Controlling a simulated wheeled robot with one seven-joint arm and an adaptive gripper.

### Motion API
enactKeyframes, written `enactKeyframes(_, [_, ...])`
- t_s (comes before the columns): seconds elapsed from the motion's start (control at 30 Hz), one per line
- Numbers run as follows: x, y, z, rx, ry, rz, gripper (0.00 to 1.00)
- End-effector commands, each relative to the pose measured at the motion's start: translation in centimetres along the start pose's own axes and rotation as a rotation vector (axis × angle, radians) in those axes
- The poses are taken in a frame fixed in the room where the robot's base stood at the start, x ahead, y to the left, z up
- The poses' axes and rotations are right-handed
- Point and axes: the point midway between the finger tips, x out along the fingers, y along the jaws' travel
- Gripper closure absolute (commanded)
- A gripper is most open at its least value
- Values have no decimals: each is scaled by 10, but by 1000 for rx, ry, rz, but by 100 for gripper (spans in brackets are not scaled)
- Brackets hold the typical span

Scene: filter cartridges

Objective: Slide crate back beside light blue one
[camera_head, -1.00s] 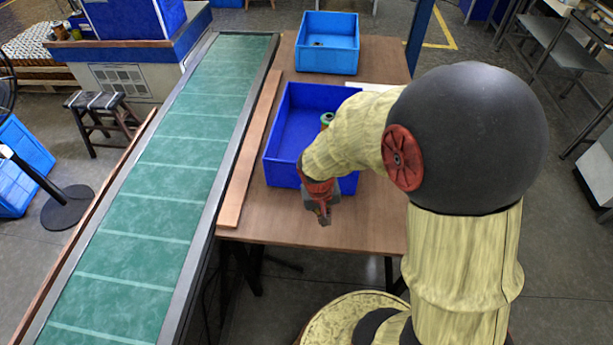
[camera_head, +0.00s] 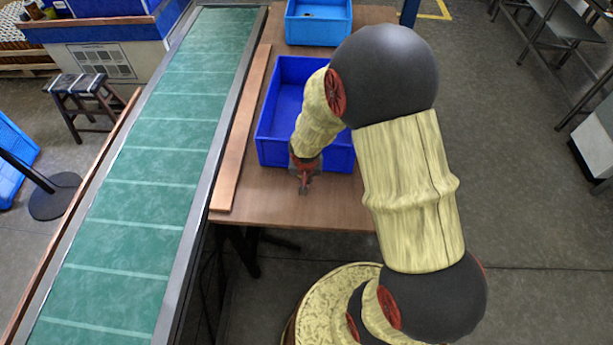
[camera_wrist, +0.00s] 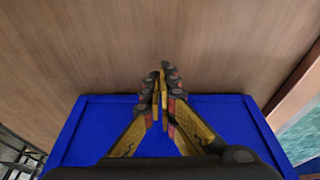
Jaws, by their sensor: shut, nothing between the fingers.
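The dark blue crate (camera_head: 277,113) stands on the brown table, with my arm hiding part of its right side. The light blue crate (camera_head: 319,29) stands farther back on the same table, with a gap between the two. My gripper (camera_head: 304,190) is shut and empty at the near side of the dark blue crate, pointing down. In the wrist view my gripper (camera_wrist: 160,78) has its fingertips together over the table, and the crate's blue rim (camera_wrist: 100,98) lies below them in the picture. I cannot tell whether the fingers touch the crate's wall.
A green conveyor (camera_head: 150,160) runs along the left of the table (camera_head: 330,212). A wooden strip (camera_head: 241,130) lies between conveyor and crates. The table front is bare. A stool (camera_head: 90,105) stands on the floor beyond the conveyor.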

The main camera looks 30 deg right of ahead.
Motion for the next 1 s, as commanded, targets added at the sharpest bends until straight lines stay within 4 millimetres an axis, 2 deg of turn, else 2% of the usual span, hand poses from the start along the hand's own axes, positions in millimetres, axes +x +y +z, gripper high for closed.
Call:
enactKeyframes(0.03, [14,0,2,0,-2,1,100])
enactKeyframes(0.07, [20,0,2,0,-2,0,100])
enactKeyframes(0.2, [17,0,-18,1,0,0,100])
enactKeyframes(0.4, [22,0,-33,0,0,0,100])
enactKeyframes(1.0, [25,0,-43,0,0,0,100])
